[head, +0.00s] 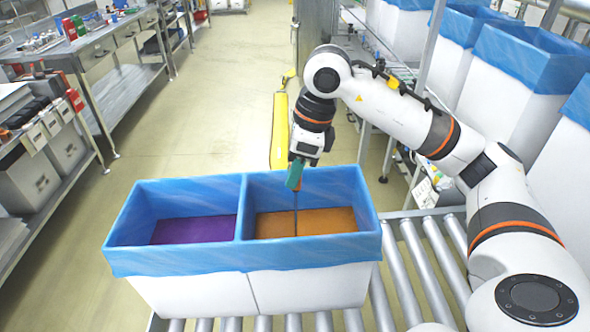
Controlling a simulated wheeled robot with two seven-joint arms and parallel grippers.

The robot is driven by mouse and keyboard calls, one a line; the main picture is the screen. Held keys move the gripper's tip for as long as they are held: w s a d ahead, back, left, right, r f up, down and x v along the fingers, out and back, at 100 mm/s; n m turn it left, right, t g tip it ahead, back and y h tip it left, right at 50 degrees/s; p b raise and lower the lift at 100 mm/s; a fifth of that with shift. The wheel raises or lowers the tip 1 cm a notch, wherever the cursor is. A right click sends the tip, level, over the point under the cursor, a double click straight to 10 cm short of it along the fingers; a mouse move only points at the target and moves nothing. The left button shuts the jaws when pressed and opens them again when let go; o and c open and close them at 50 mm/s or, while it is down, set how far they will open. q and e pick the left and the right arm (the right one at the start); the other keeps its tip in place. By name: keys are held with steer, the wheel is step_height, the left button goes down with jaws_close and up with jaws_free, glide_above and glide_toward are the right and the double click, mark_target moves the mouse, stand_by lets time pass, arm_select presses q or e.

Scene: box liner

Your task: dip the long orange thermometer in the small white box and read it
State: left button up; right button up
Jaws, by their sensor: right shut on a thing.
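My right gripper (295,180), with green fingers, is shut on the thermometer above the right-hand compartment. The thermometer (295,212) hangs about upright, with a bit of orange at the fingers and a long thin dark stem below. Its lower end shows against the orange-brown contents (330,219); I cannot tell whether it is in them or just above. The small white box (310,289) has a blue liner and stands at the picture's centre. Joined to its left is a like white box (195,296) with purple contents (195,230). My left gripper is out of view.
The boxes stand on a roller conveyor (405,275). Larger white boxes with blue liners (525,60) line the right side, behind my right arm. Workbenches with tools (100,42) stand at the left. The floor (215,100) between is clear, apart from a yellow post (279,130).

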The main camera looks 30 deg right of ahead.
step_height(320, 180, up, 20)
steer(key=p, duration=1.4)
steer(key=shift+f, duration=0.25)
stand_by(1.3)
